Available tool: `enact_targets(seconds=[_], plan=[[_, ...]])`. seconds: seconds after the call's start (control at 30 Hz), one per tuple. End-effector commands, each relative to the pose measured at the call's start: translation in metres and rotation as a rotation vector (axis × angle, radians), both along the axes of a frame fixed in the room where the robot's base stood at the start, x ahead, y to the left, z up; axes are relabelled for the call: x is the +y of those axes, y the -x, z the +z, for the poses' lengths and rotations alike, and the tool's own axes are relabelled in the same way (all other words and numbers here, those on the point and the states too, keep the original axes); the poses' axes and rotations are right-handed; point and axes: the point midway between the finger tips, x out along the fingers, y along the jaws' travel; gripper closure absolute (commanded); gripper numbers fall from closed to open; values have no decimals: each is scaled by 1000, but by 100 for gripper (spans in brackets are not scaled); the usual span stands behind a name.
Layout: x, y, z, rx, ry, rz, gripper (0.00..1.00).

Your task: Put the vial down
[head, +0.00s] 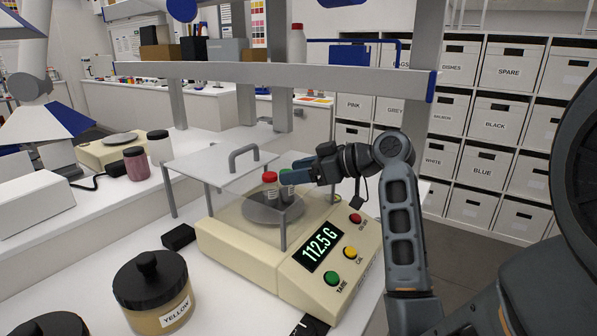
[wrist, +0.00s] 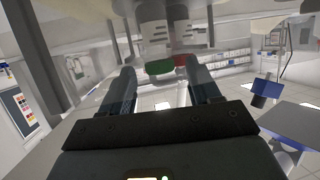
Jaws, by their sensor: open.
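A red-capped vial (head: 269,184) stands upright on the round grey pan (head: 258,212) of a cream balance (head: 235,248). A green-capped vial (head: 287,177) is just right of it, partly hidden by my gripper (head: 292,181). The balance display (head: 319,252) reads 112.5 G. My gripper reaches in from the right, under the clear lid, at cap height. The vials appear upside down there. Finger contact is not visible.
The clear lid (head: 215,160) with a grey handle and thin posts surrounds the pan closely. A yellow pigment jar (head: 160,291) stands at front left. A shelf beam (head: 290,72) crosses above. A small black block (head: 178,237) lies left of the balance.

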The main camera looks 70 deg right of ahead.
Motion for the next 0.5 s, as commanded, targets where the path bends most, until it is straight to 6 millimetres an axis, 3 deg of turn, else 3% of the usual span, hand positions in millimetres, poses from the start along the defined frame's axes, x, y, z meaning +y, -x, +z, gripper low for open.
enact_targets(seconds=[0.23,0.5], plan=[[0,14,7,-1,2,-3,38],[1,65,26,-1,4,-4,38]])
